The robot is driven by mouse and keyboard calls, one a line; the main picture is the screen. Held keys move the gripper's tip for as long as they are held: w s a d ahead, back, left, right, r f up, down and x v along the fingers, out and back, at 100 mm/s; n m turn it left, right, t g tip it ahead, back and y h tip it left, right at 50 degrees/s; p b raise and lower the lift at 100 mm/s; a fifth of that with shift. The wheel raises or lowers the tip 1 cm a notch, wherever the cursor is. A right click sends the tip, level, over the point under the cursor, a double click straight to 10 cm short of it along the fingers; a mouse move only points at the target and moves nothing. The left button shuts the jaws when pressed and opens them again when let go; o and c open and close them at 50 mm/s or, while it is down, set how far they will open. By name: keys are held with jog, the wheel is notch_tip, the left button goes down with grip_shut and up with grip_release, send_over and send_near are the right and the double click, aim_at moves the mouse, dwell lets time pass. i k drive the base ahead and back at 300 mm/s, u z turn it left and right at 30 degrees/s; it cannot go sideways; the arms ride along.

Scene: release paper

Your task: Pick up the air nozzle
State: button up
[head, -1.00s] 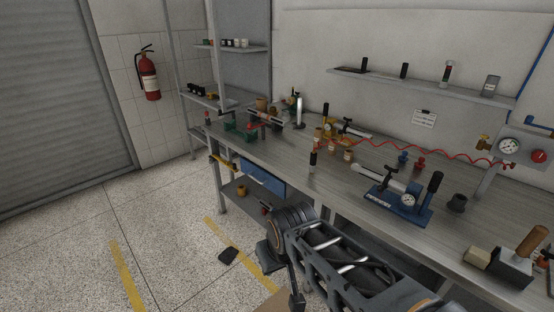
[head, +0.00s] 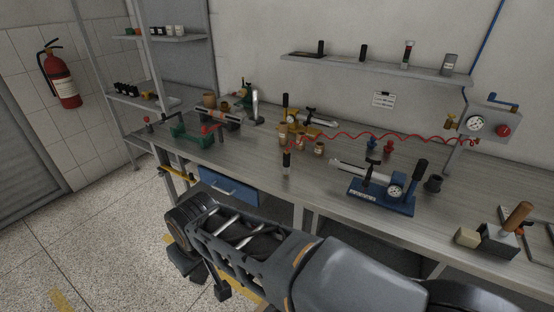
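A red coiled air hose (head: 410,140) runs left across the bench from the gauge unit at the right. Its left end reaches the cluster of small parts beside a yellow tool with black handles (head: 297,122). The air nozzle itself is too small to make out for certain there. My arm stretches across the bottom of the head view, in front of the bench. Dark end parts, seemingly my gripper (head: 206,277), hang below its left end over the floor, well apart from the hose. Whether the fingers are open does not show.
A blue press with a gauge (head: 383,204) stands at the bench's front right of middle. A black-capped bottle (head: 286,163) stands near the front edge. A green tool (head: 192,137) is at the left. A wooden-handled tool (head: 505,232) lies at the right. Bare bench (head: 320,178) shows between.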

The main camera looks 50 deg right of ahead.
aim_at(286, 155)
jog(key=z, duration=0.7)
jog(key=i, duration=0.85)
jog(key=z, duration=1)
